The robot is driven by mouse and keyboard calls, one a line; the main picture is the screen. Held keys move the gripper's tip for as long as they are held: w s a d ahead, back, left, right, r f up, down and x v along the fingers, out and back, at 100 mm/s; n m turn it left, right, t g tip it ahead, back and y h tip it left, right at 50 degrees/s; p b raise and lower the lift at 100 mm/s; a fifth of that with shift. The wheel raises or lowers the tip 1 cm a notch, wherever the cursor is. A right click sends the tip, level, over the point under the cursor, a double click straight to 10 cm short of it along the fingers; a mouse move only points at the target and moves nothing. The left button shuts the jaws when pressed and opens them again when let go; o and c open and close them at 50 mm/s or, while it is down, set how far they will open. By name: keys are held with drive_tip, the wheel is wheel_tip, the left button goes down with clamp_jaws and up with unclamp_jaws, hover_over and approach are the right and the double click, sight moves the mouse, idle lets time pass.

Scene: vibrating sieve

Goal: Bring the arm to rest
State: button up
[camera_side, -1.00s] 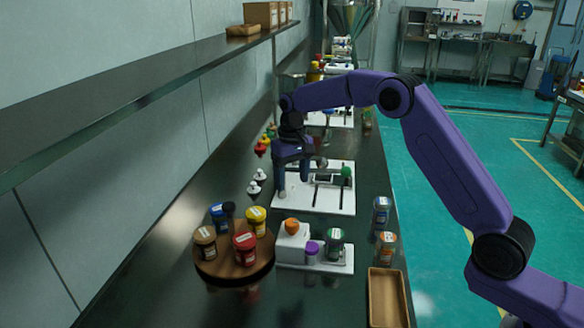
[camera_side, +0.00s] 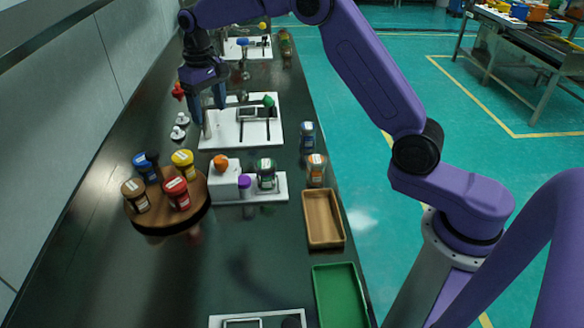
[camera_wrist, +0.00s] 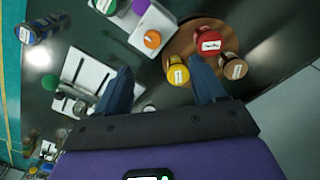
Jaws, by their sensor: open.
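My gripper (camera_side: 208,112) is open, pointing down over the left edge of a white tray (camera_side: 262,133) on the dark bench. Its two blue-grey fingers also show in the wrist view (camera_wrist: 162,78), spread apart with nothing held between them. The tray carries a green knob (camera_side: 268,101) and dark bars. A small upright grey piece stands close by the fingertips; I cannot tell whether they touch.
A round wooden stand (camera_side: 200,208) with several labelled jars is in front, left. A white block (camera_side: 212,184) with an orange top sits beside it. Two jars, a wooden tray (camera_side: 308,218) and a green tray (camera_side: 321,305) line the right edge. A wall is at left.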

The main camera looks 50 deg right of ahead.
drive_tip(key=s+a+r+n, duration=0.2)
drive_tip(key=s+n, duration=0.1)
drive_tip(key=s, duration=0.7)
drive_tip(key=s+a+r+n, duration=0.1)
drive_tip(key=s+a+n, duration=0.15)
drive_tip(key=s, duration=0.75)
drive_tip(key=s+d+f+n, duration=0.1)
drive_tip(key=s+d+n, duration=0.1)
drive_tip(key=s, duration=0.5)
drive_tip(key=s+d+f+n, duration=0.1)
drive_tip(key=s+d, duration=0.3)
drive_tip(key=s, duration=0.4)
drive_tip(key=s+d+f+n, duration=0.1)
drive_tip(key=s+d+n, duration=0.2)
drive_tip(key=s, duration=0.4)
drive_tip(key=shift+s+d+f, duration=0.25)
drive_tip(key=shift+s+d, duration=0.1)
drive_tip(key=shift+d, duration=0.15)
drive_tip(key=o, duration=0.4)
